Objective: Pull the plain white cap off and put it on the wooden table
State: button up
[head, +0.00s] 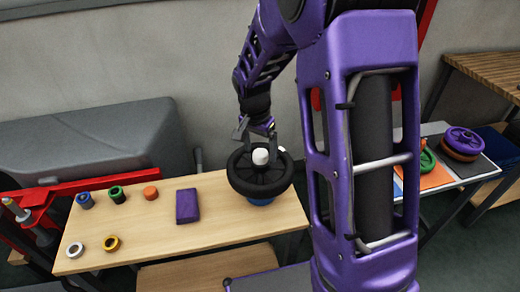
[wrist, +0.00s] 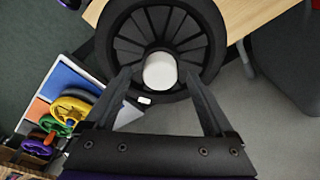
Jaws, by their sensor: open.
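The plain white cap (head: 260,157) sits at the centre of a black spoked wheel (head: 245,181) near the right end of the wooden table (head: 230,230). A blue piece (head: 262,201) shows under the wheel. In the wrist view the cap (wrist: 160,71) is in the wheel's middle, between my fingertips. My gripper (head: 262,128) is above the wheel, its fingers apart on either side of the cap. In the wrist view my gripper (wrist: 158,80) is open, with gaps visible between the fingers and the cap.
A side table at right holds coloured wheels (head: 462,140). The table's front middle is clear.

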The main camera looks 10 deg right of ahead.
aim_at(262, 151)
grip_shut()
dwell(0.8)
jog(key=shift+r+p, duration=0.7)
jog(key=shift+r, duration=0.35)
dwell(0.9)
jog(key=shift+r+p, duration=0.8)
jog(key=shift+r, duration=2.15)
